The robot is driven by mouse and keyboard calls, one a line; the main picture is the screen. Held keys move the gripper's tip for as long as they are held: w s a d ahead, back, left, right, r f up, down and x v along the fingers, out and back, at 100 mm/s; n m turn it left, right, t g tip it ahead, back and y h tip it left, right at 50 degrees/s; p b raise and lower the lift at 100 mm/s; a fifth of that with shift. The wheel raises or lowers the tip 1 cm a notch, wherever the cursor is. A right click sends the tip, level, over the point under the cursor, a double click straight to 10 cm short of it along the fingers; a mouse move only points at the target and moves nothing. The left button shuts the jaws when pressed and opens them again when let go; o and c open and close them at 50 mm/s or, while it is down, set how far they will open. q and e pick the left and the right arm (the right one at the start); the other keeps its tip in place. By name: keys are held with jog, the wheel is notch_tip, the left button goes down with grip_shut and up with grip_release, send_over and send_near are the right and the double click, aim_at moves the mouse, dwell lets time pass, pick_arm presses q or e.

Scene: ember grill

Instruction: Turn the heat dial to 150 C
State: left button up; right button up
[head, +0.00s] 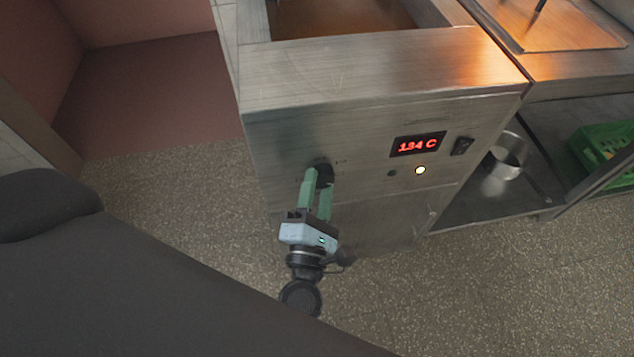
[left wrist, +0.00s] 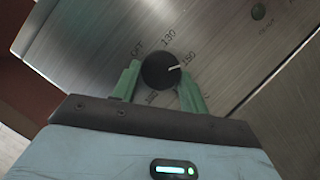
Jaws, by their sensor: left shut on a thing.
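The heat dial (head: 323,167) is a dark round knob on the front panel of the steel fryer-like unit (head: 380,110). It also shows in the left wrist view (left wrist: 158,70), with a white pointer line aimed to the right, close to the printed 150. The 130 mark is above it. My left gripper (head: 318,184), with green fingers, is shut on the dial, one finger on each side. The red display (head: 418,144) reads 134 C. My right gripper is not in view.
A round light (head: 420,170) glows below the display, and a black rocker switch (head: 463,146) is to its right. A metal pot (head: 508,152) and a green crate (head: 598,146) sit on the lower shelf at right. The speckled floor (head: 180,200) is clear left of the unit.

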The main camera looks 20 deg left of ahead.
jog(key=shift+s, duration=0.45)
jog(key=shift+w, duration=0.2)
pick_arm(q)
jog(key=o, duration=1)
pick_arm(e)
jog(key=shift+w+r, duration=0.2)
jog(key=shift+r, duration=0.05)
pick_arm(q)
jog(key=shift+b+v, duration=0.3)
jog(key=shift+v, duration=3.65)
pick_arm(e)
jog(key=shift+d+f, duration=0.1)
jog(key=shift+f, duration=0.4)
